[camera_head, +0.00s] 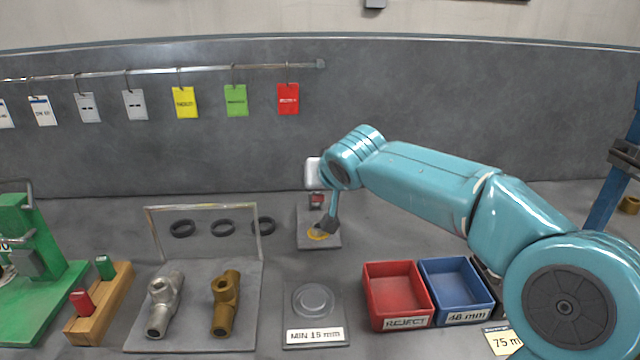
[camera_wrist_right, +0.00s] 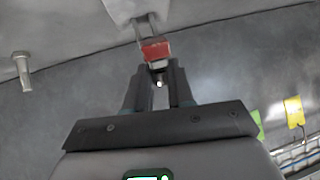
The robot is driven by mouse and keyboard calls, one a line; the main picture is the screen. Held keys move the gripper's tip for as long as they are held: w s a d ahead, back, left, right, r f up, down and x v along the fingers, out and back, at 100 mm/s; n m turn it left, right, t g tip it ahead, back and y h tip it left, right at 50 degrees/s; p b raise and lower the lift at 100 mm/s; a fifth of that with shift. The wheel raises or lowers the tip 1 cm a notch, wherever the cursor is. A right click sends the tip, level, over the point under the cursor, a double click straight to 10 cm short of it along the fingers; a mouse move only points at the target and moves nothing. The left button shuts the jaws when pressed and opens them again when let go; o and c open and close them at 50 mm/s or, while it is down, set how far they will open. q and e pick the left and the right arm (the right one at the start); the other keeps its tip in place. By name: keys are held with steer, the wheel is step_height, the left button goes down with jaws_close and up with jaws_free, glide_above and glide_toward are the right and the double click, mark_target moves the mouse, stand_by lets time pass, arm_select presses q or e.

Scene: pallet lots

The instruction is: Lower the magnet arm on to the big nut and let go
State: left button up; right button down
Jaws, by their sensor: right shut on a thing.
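The magnet arm shows as a red block with a pale metal end (camera_wrist_right: 155,50) at the tips of my right gripper (camera_wrist_right: 160,75) in the wrist view. The right gripper's fingers are close together on its lower end. I cannot make out the big nut for certain; the gripper covers part of the plate. My left gripper is out of view.
Red (camera_head: 397,290) and blue (camera_head: 455,285) bins stand right of a round-topped pad (camera_head: 315,300). Pipe fittings (camera_head: 225,300) lie on a plate at left, beside a wire frame (camera_head: 203,207). Tags hang from a rail (camera_head: 215,68).

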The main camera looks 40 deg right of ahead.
steer(key=shift+f, duration=0.25)
steer(key=c, duration=1)
jaws_free()
steer(key=shift+r, duration=0.1)
steer(key=shift+s+a+r, duration=0.15)
steer(key=shift+s+r, duration=0.2)
steer(key=shift+r, duration=0.1)
steer(key=p+v, duration=0.2)
steer(key=v, duration=1.3)
steer(key=shift+s+a+p, duration=0.1)
steer(key=shift+s+p, duration=0.05)
steer(key=shift+p, duration=0.15)
